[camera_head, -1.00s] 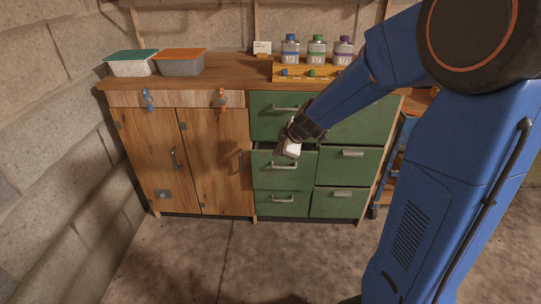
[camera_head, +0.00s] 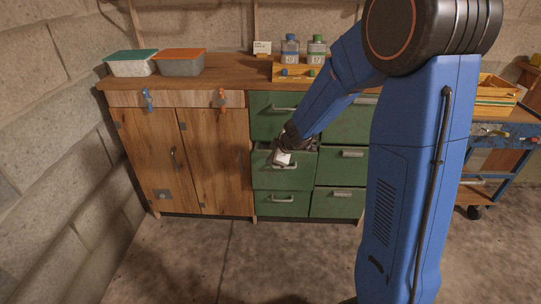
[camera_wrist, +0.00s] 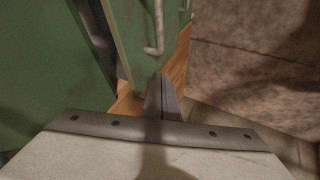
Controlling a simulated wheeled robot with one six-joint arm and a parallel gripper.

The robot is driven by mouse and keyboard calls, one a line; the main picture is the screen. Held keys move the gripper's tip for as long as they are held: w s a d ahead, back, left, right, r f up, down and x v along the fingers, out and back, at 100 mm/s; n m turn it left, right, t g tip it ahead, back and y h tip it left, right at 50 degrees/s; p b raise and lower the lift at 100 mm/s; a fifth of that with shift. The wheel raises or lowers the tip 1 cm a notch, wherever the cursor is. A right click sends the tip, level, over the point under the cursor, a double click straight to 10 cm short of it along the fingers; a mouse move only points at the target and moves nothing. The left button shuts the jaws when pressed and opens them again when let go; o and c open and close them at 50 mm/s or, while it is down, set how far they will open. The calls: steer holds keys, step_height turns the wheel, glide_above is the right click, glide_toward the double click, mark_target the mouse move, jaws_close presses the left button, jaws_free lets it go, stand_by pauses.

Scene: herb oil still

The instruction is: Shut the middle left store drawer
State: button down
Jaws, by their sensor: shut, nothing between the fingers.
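The middle left store drawer (camera_head: 270,181) is green with a pale bar handle. It stands partly open, with a dark gap along its top edge. In the wrist view its front panel (camera_wrist: 132,30) and handle (camera_wrist: 158,28) show at the top, beside a dark gap. My gripper (camera_head: 281,162) is at the drawer's front, by the handle, and hides part of it. In the wrist view my gripper (camera_wrist: 163,80) has its fingers together and empty, close to the drawer front's end. I cannot tell whether they touch it.
Other green drawers surround it, such as the top left drawer (camera_head: 265,122) and the bottom left drawer (camera_head: 270,208). A wooden cupboard (camera_head: 222,165) stands at left. Bottles (camera_head: 290,50) and tubs (camera_head: 180,62) stand on the worktop. A blue cart (camera_head: 510,135) is at right. The floor in front is open.

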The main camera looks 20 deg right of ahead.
steer(key=shift+w+d+f, duration=0.15)
steer(key=shift+w+f, duration=0.05)
steer(key=shift+w, duration=0.6)
steer(key=shift+w+d+f, duration=0.15)
steer(key=shift+w+f, duration=0.1)
steer(key=shift+w, duration=0.5)
steer(key=shift+w+d+f, duration=0.15)
steer(key=shift+w+f, duration=0.05)
steer(key=shift+w, duration=0.6)
steer(key=w, duration=0.2)
steer(key=w+d, duration=0.1)
steer(key=w, duration=0.1)
steer(key=shift+w+d, duration=0.15)
steer(key=shift+d, duration=0.05)
steer(key=shift+w+d+r, duration=0.1)
steer(key=shift+w+r, duration=0.05)
steer(key=shift+w, duration=0.1)
